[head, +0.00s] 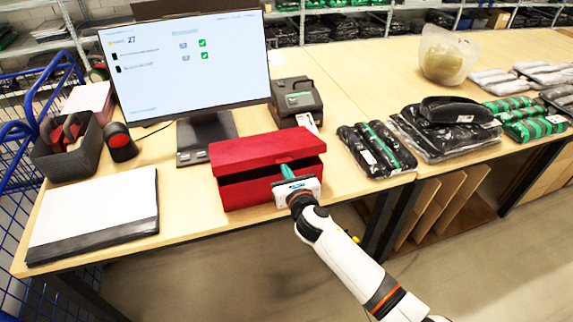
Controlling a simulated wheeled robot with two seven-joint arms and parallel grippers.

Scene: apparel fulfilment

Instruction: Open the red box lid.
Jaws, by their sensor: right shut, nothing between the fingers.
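The red box (240,192) stands near the front edge of the table, left of centre. Its red lid (265,149) lies over the top, with a dark gap between the lid's front edge and the box body, so it looks slightly raised. My right gripper (286,171) is at the front right of the box, its green fingers shut and empty, with the tips close to the lid's front edge. I cannot tell whether the tips touch the lid. The white gripper body hides part of the box front. My left gripper is not in view.
A monitor (190,62) stands behind the box, and a black label printer (296,100) is behind it to the right. Bagged garments (376,150) lie to the right. A white-and-black folder (95,215) and a grey bin (68,150) are at the left.

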